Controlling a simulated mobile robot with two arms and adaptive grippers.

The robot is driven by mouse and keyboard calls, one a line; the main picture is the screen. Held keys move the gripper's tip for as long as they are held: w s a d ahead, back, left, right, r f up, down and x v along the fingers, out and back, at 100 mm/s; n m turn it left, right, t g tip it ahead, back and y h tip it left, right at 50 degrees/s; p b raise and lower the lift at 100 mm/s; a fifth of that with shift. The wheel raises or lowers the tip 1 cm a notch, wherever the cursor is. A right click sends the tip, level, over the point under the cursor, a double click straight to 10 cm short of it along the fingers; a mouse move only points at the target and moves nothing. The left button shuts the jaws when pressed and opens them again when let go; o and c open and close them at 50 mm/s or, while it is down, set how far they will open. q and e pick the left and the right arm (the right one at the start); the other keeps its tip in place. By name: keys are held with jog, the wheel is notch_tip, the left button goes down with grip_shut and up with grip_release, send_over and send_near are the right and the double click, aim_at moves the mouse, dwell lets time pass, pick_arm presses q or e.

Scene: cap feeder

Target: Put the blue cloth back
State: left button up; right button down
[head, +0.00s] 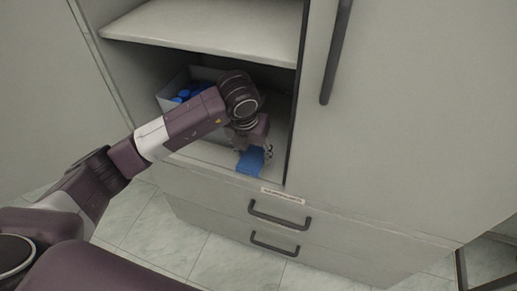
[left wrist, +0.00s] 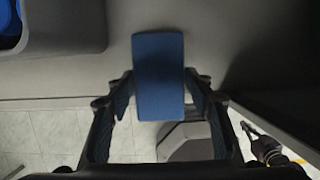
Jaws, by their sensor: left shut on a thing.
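The blue cloth (head: 250,162) is a small flat block shape at the front edge of the lower open shelf of the cabinet. My left gripper (head: 253,149) points down over it and is shut on it. In the left wrist view the cloth (left wrist: 158,75) sits between the two dark fingers of the gripper (left wrist: 160,90), sticking out past the fingertips. A dark jointed part at the lower right of that view looks like my right gripper (left wrist: 265,147); its jaws are unclear.
A grey bin (head: 167,103) with blue items (head: 184,94) stands on the lower shelf (head: 212,154), behind my left arm. An upper shelf (head: 205,30) lies above. A closed door with a handle (head: 336,52) is at right; drawers with handles (head: 279,215) are below.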

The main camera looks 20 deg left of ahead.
aim_at(259, 150)
pick_arm(q)
jog(key=w, duration=0.4)
jog(key=shift+w+d, duration=0.1)
jog(key=shift+w, duration=0.05)
notch_tip(259, 150, down, 3)
jog(key=shift+r, duration=0.1)
jog(key=shift+f, duration=0.35)
pick_arm(e)
jog(key=shift+w+r, duration=0.4)
jog(key=shift+r, duration=0.05)
pick_arm(q)
jog(key=shift+f, duration=0.1)
pick_arm(e)
jog(key=shift+f, duration=0.1)
pick_arm(q)
jog(key=o, duration=0.7)
jog(key=shift+c, duration=0.2)
jog(key=o, duration=0.4)
jog(key=shift+c, duration=0.2)
pick_arm(e)
jog(key=shift+w+a+r, duration=0.1)
jog(key=shift+w+r, duration=0.05)
jog(key=shift+r, duration=0.15)
